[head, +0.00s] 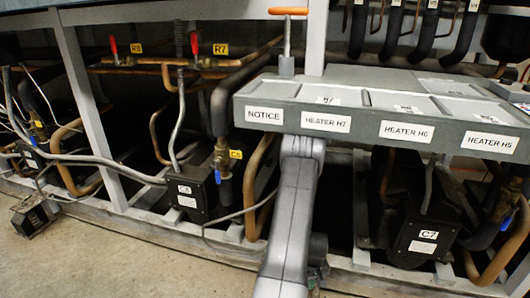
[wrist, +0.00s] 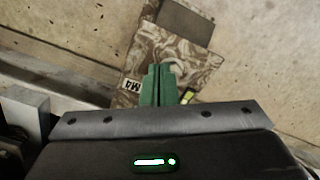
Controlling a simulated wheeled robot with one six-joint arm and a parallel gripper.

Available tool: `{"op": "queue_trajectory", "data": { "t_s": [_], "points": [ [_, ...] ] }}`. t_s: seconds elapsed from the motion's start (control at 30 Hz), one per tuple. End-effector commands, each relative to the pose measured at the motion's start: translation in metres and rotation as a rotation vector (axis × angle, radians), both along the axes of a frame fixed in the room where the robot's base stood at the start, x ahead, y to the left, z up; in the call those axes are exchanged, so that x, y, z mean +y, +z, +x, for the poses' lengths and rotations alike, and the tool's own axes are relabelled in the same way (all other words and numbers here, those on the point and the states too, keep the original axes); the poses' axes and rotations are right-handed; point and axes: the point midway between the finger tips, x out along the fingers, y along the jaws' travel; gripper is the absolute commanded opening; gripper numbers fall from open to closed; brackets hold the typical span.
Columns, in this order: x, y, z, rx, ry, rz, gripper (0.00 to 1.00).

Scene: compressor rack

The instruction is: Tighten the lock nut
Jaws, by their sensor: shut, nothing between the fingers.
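I cannot make out a lock nut in either view. My gripper (wrist: 158,85) shows in the wrist view as two green fingers pressed together, with nothing between them. Beyond the fingertips is a brown marbled block or panel (wrist: 178,42) with a white label that seems to read M4. A small yellow-green piece (wrist: 187,97) shows just right of the fingers. In the head view my grey arm rises to the front of a grey labelled tray (head: 257,101); my gripper is hidden there.
An orange-handled T-shaped tool (head: 288,11) stands upright at the tray's back left. Below are copper pipes, valves and black boxes, one labelled C7 (head: 421,245). A white frame post (head: 90,115) stands left. A dark box (head: 32,215) sits by open floor (head: 100,270).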

Motion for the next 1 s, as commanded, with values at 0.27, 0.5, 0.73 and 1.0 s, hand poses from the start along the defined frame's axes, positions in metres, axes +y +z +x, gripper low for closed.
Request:
{"op": "queue_trajectory", "data": {
  "t_s": [0.27, 0.5, 0.73, 1.0],
  "points": [
    [0.002, 0.011, 0.005, -0.012, 0.006, -0.003, 0.0],
    [0.002, -0.017, 0.004, -0.01, 0.006, -0.003, 0.0],
    [0.001, -0.05, 0.004, -0.01, 0.004, -0.003, 0.0],
    [0.001, -0.06, 0.004, -0.009, 0.003, -0.002, 0.0]
  ]
}}
